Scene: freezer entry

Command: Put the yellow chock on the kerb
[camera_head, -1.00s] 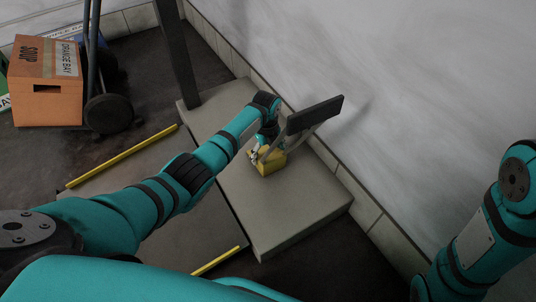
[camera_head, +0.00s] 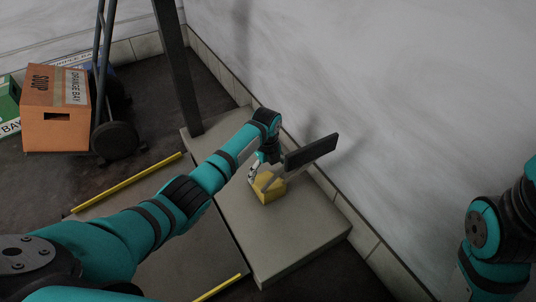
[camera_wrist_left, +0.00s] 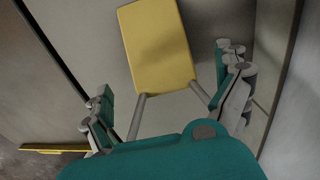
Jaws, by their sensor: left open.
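The yellow chock (camera_head: 272,188) rests on top of the grey kerb (camera_head: 295,222), near its wall side. Grey rods rise from the chock to a dark flat bar (camera_head: 312,151). My left gripper (camera_head: 256,174) is just above the chock and beside its rods, with nothing visible held. In the left wrist view the chock (camera_wrist_left: 158,45) lies ahead of the spread fingers of my left gripper (camera_wrist_left: 163,78), with two rods running between them. My right arm shows at the right edge, but its gripper is out of view.
A dark post (camera_head: 178,70) stands at the kerb's far end. A pale wall (camera_head: 400,100) runs along the right. An orange box (camera_head: 55,110) and a wheeled cart (camera_head: 115,140) stand at far left. A dark ramp (camera_head: 130,205) with yellow edge strips adjoins the kerb.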

